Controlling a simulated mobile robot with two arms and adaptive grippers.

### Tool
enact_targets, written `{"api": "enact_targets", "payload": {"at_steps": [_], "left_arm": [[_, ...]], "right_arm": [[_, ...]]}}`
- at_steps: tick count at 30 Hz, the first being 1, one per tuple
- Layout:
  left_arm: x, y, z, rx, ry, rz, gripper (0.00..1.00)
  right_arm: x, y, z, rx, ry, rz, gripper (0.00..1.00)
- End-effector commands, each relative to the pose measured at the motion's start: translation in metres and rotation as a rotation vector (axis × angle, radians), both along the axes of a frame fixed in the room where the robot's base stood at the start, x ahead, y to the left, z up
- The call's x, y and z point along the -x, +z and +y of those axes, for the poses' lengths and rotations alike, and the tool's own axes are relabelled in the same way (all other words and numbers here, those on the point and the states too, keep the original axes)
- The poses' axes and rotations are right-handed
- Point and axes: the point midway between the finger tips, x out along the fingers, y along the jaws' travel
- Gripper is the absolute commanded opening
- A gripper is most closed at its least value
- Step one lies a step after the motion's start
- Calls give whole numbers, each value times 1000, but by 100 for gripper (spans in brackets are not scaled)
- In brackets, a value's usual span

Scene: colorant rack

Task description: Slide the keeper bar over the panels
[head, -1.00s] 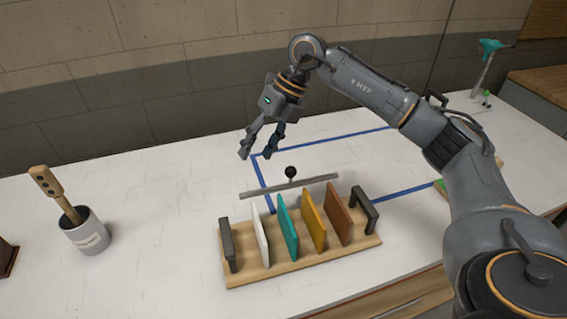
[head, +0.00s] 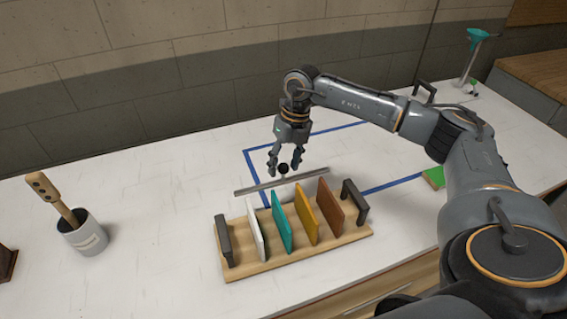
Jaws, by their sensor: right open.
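The keeper bar (head: 258,187) is a thin grey bar with a black ball knob (head: 283,169) near its middle. It lies behind the wooden rack (head: 290,256). The rack holds upright panels: a white panel (head: 256,229), a teal panel (head: 281,222), a yellow panel (head: 305,213) and a brown panel (head: 330,206). A dark end bracket stands at the rack's left (head: 223,238) and another at its right (head: 354,202). My right gripper (head: 285,171) is open and points down, with its fingertips on either side of the knob. Whether they touch it is unclear. My left gripper is not in view.
Blue tape (head: 401,184) marks a rectangle on the white table (head: 150,225). A grey cup (head: 84,236) with a wooden tool (head: 51,197) stands at the left. A green block (head: 433,178) lies at the right, near my right arm. A teal-topped tool (head: 478,45) stands at the far right.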

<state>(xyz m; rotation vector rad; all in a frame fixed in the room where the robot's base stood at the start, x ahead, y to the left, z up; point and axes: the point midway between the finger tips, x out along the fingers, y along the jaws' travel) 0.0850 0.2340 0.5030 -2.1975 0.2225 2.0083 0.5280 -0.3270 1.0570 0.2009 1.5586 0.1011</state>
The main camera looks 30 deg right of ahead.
Motion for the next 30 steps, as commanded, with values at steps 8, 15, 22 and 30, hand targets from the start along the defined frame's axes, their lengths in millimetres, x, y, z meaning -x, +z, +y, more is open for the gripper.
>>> {"api": "enact_targets", "payload": {"at_steps": [8, 15, 22, 30], "left_arm": [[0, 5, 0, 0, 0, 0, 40], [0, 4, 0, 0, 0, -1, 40], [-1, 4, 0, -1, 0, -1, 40], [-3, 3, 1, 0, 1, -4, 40]], "right_arm": [[0, -15, 3, 0, 0, 1, 52], [0, -15, 3, -1, 1, 1, 44], [0, -15, 3, -1, 1, 1, 0], [0, -16, 3, -1, 1, 1, 0]]}}
